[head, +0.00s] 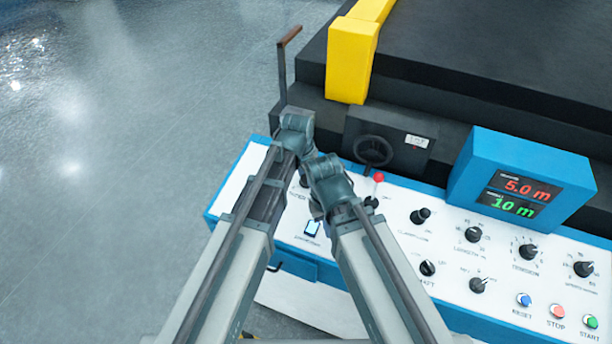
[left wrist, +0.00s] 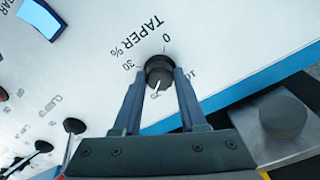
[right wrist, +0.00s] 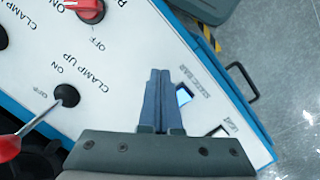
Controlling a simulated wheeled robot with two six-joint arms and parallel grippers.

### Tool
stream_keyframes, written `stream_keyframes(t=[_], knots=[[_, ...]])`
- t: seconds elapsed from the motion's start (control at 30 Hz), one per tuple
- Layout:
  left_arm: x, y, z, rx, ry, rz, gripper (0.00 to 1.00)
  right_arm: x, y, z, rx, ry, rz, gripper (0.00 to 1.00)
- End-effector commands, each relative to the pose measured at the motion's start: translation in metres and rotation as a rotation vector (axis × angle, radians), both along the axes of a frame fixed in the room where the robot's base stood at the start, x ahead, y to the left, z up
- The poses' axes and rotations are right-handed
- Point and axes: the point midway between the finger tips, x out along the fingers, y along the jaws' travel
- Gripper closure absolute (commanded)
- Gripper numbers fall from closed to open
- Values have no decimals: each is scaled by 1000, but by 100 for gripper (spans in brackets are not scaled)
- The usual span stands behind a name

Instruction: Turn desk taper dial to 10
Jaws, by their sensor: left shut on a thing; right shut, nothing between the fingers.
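The taper dial (left wrist: 160,72) is a black knob on the white panel, marked TAPER % with 0, 10 and 30 readable around it. My left gripper (left wrist: 161,76) is shut on this dial, one finger on each side. A white pointer line on the dial faces the gripper side, by what seems to be the 20 mark; its exact reading is hard to tell. My right gripper (right wrist: 160,76) is shut and empty over the panel near the static bar switch (right wrist: 184,95). In the head view my wrists hide most of the dial and both sets of fingertips.
The white control panel (head: 400,243) carries several other knobs and buttons. A red-tipped lever (head: 378,178) and a handwheel (head: 373,151) are close to my right wrist. A blue display box (head: 470,180) reads 5.0 m and 10 m. Open floor lies left.

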Motion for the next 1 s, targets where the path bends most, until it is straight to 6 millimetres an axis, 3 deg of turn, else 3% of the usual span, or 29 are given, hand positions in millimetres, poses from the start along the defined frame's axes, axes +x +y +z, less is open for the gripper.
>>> stream_keyframes(t=[1.0], knots=[[0, 0, 0, -154, 64, 949, 100, 0, 0, 0, 0, 0, 0, 100]])
